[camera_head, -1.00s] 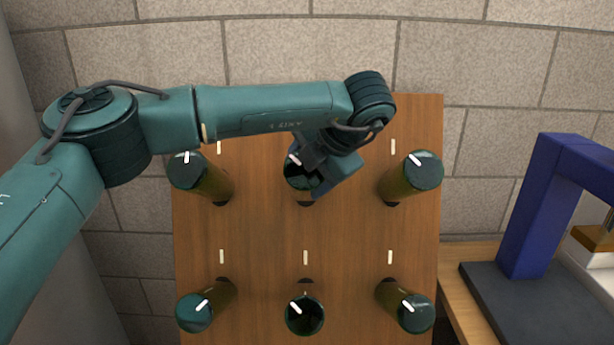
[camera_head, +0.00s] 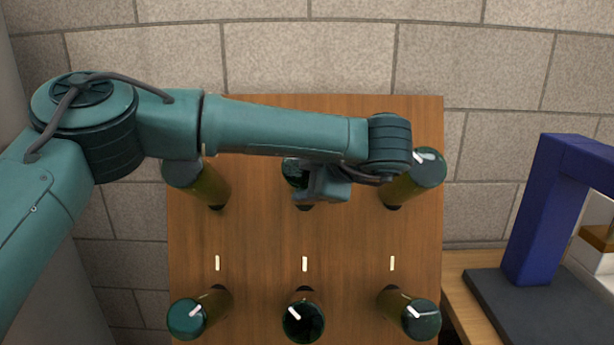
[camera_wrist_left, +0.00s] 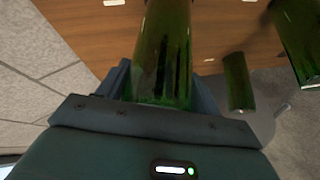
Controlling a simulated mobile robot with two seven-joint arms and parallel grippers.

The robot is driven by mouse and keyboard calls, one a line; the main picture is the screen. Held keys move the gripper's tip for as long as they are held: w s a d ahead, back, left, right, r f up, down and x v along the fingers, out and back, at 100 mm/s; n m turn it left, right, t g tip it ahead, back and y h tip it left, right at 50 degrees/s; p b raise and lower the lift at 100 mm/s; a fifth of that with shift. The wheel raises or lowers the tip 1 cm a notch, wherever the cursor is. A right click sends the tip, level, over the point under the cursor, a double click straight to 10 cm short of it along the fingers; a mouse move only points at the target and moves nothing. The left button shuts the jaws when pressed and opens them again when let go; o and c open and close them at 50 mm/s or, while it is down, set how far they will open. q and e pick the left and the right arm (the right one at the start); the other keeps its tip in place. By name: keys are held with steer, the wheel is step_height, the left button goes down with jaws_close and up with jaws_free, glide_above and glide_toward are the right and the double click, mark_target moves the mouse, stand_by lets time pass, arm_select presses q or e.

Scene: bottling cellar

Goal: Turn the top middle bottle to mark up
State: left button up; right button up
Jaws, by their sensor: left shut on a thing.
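The top middle bottle (camera_head: 292,173) is dark green and sits in the wooden rack board. My left gripper (camera_head: 318,184) is at its outer end, and my wrist and forearm cover most of that end in the head view. The bottle's white mark is hidden there, so its direction cannot be told. In the left wrist view the green bottle (camera_wrist_left: 163,55) stands between the two fingers of my left gripper (camera_wrist_left: 163,92), which is shut on it. My right gripper is in neither view.
The top left bottle (camera_head: 202,182) and top right bottle (camera_head: 417,180) flank it closely; my wrist overlaps the right one in view. Several bottles line the lower row of the wooden board (camera_head: 260,235). A blue frame (camera_head: 545,210) stands at right.

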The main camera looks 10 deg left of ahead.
arm_select(q)
steer(key=shift+m, duration=0.4)
steer(key=o, duration=1)
steer(key=b+v, duration=0.2)
steer(key=v, duration=1.1)
steer(key=shift+s, duration=0.25)
steer(key=shift+f, duration=0.1)
